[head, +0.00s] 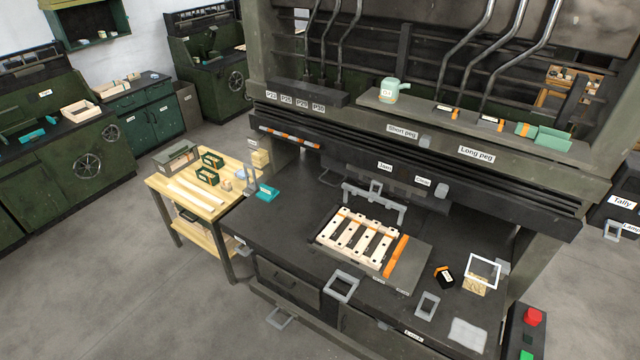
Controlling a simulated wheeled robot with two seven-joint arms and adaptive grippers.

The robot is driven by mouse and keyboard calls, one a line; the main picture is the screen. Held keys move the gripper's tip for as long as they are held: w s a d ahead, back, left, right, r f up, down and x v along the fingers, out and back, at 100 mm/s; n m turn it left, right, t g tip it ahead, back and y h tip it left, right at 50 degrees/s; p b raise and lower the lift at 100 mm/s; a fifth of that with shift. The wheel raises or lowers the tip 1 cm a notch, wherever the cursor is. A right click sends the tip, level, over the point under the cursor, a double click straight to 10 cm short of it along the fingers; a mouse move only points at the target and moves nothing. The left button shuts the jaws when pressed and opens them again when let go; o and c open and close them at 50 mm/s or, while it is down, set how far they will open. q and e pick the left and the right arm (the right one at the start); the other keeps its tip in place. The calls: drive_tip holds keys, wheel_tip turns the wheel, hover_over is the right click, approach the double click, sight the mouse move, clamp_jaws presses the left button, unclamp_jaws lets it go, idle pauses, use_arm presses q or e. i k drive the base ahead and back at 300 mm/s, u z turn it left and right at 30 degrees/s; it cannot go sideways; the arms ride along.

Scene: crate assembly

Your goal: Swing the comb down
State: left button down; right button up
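A pale wooden crate piece with parallel slats (355,240) lies on a dark grey plate (411,262) in the middle of the bench. An orange strip (396,256) runs along its right side. A light grey bracket-like bar (373,197) stands raised behind the slats, at their far edge; it looks like the comb, though its teeth are too small to make out. Neither of my grippers shows in the head view, and nothing is seen touching the bar.
A black-and-orange block (444,277) and a pale square frame (484,271) lie to the right. A teal piece (267,194) lies at the left. A shelf (470,137) overhangs behind. A wooden side table (200,190) adjoins left.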

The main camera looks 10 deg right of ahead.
sight(372, 196)
drive_tip(key=u, duration=0.05)
drive_tip(key=i, duration=0.95)
drive_tip(key=z, duration=1.85)
